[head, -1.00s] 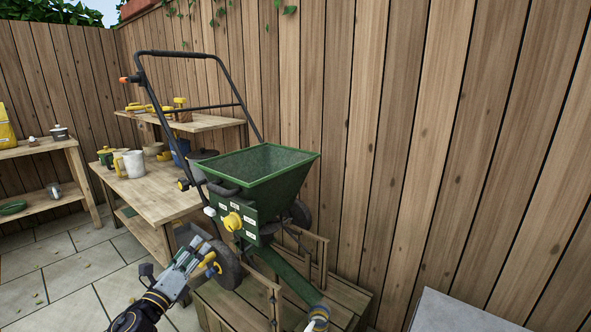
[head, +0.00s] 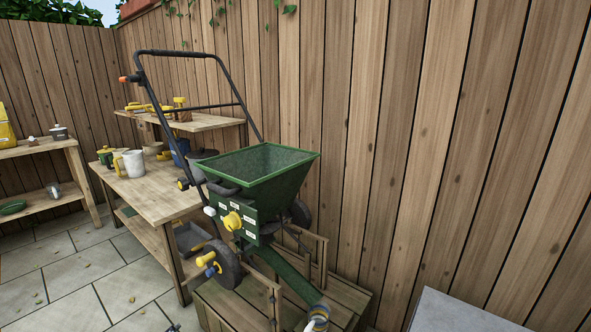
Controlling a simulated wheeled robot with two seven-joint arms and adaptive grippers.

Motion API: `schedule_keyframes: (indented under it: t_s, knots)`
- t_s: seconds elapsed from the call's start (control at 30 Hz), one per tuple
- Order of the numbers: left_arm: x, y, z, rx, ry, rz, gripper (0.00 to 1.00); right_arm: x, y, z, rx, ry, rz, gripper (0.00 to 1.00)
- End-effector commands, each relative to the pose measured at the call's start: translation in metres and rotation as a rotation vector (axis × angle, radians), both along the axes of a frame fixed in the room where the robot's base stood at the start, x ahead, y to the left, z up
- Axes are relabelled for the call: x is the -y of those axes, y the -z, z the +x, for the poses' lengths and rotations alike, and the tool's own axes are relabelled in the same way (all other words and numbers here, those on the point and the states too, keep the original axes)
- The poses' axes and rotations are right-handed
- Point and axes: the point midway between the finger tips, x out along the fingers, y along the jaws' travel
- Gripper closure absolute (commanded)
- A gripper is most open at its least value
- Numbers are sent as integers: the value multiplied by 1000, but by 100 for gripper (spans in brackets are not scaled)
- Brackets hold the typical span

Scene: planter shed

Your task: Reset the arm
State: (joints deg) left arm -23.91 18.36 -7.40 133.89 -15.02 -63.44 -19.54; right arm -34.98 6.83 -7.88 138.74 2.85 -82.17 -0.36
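Only a small dark tip of my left gripper (head: 173,328) shows at the bottom edge of the head view, over the paving and left of the spreader's wooden stand. The rest of that arm is out of view, and whether the gripper is open or shut cannot be seen. No held object shows. My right gripper is not in view. The green spreader (head: 250,170) stands upright with its yellow dial (head: 232,221) on the front panel. The yellow-handled part (head: 207,259) beside its wheel is clear of my gripper.
The wooden stand (head: 222,306) carries the spreader and its green chute (head: 290,275). A potting bench (head: 150,185) with a white jug (head: 133,163) is behind left. A grey surface (head: 460,312) is at lower right. The paving (head: 85,285) at left is clear.

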Motion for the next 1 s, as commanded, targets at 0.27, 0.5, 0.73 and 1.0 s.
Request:
schedule_keyframes:
  t_s: [0.27,0.5,0.73,1.0]
  knots:
    - [31,37,-73,-239,-212,-306,32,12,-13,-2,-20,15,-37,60]
    - [51,49,-115,-379,-326,-448,32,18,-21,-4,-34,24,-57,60]
    - [67,53,-146,-480,-406,-539,32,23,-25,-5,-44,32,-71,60]
    - [69,57,-144,-498,-417,-545,32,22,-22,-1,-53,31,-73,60]
